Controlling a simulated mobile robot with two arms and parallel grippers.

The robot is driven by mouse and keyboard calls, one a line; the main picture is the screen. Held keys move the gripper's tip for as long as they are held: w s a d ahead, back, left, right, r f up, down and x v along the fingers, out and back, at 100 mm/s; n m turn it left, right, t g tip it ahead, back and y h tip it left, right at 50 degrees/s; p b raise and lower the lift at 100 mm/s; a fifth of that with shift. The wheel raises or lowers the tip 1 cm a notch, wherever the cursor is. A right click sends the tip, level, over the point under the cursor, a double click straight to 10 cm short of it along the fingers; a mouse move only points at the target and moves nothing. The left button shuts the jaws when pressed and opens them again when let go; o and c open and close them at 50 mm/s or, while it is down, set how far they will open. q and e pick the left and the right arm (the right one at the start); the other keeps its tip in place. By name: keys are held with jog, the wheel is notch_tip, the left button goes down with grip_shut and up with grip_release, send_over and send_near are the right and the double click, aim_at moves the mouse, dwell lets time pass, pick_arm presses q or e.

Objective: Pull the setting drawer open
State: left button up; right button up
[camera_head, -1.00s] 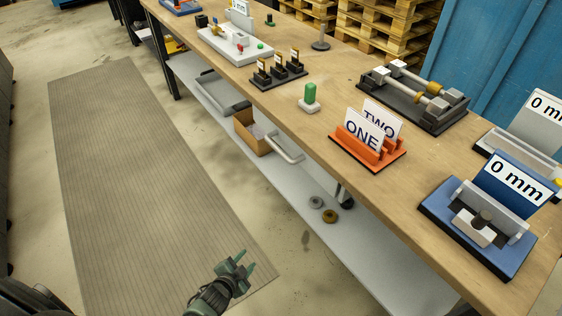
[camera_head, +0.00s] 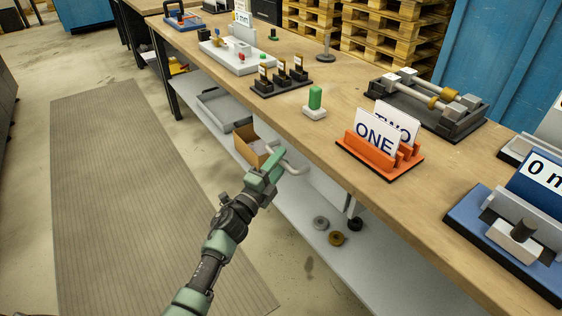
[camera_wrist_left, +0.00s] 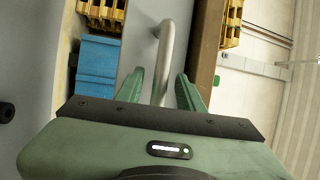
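The drawer's grey bar handle (camera_head: 297,168) juts out below the front edge of the bench top. Its drawer front is hard to make out in the head view. My left gripper (camera_head: 268,166) is at the handle, with its green fingers reaching up to the bar and covering part of it. In the left wrist view the handle bar (camera_wrist_left: 164,62) runs between the two green fingertips (camera_wrist_left: 161,92). The fingers stand apart, with visible gaps to the bar. My right gripper is in neither current view.
The wooden bench top (camera_head: 290,112) carries an orange card stand (camera_head: 378,160), a green-topped block (camera_head: 315,103) and other fixtures. A cardboard box (camera_head: 250,146) and several rings lie on the lower shelf (camera_head: 375,268). The floor mat (camera_head: 110,170) at left is clear.

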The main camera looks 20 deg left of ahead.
pick_arm(q)
jog(key=shift+w, duration=0.35)
grip_shut()
jog(key=shift+d, duration=0.1)
dwell(1.1)
